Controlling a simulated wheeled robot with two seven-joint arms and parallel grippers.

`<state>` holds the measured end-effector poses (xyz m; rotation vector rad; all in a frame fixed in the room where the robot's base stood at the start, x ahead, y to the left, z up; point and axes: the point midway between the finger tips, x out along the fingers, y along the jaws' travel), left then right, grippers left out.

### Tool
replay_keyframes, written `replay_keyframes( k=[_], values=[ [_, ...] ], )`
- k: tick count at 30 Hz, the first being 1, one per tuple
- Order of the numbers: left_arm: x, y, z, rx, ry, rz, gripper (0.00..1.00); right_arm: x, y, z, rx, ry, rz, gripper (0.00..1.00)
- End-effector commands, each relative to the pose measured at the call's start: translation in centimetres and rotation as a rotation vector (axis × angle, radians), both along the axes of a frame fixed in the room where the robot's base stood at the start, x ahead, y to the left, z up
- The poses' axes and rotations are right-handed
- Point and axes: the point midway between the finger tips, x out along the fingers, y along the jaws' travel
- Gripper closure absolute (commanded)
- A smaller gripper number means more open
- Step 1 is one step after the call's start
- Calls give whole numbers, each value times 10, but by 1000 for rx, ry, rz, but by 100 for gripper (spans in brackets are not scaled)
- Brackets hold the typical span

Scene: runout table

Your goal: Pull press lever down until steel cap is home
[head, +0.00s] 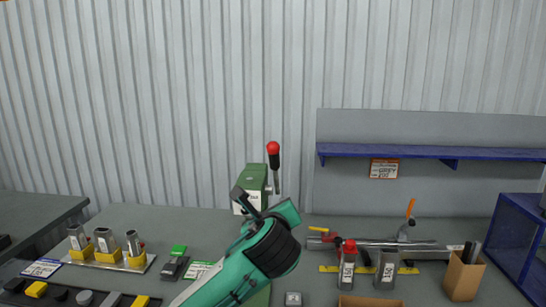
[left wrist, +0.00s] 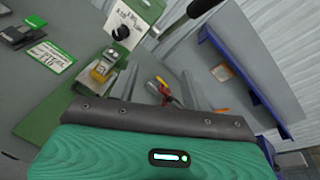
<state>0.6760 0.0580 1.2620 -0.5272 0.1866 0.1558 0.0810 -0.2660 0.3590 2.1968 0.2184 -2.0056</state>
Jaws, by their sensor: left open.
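The green press (head: 254,180) stands mid-table in the head view. Its lever (head: 274,162) points up, with a red knob on a black grip. In the left wrist view the press (left wrist: 128,22) shows its black ram above a yellow holder (left wrist: 103,70) with a metal piece in it. I cannot make out the steel cap there or how it is seated. My left gripper (head: 262,208) is open in front of the press, below the lever's knob; its grey fingers show in the left wrist view (left wrist: 160,90), with nothing held between them. My right gripper is not in view.
A rack (head: 110,261) of metal tubes in yellow holders stands left. A red-capped container (head: 347,265), a clamp bar (head: 375,243) and a cardboard box (head: 463,277) are at right. A blue shelf (head: 430,151) hangs behind. A blue bin (head: 520,240) stands far right.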

Motion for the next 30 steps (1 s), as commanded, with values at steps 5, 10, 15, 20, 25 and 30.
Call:
replay_keyframes(
  k=[5, 10, 15, 20, 25, 30],
  values=[
    [1, -9, 69, 259, -110, -6, 51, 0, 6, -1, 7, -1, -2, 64],
    [-1, -13, 100, 391, -156, 3, 51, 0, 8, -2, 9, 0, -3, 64],
    [6, -12, 108, 420, -163, 8, 51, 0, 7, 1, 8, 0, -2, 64],
    [30, -8, 108, 420, -159, 9, 51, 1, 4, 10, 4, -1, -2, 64],
    [67, -3, 109, 418, -160, 8, 51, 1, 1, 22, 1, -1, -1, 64],
    [100, 2, 108, 417, -161, 8, 51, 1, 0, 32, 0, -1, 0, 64]
  ],
)
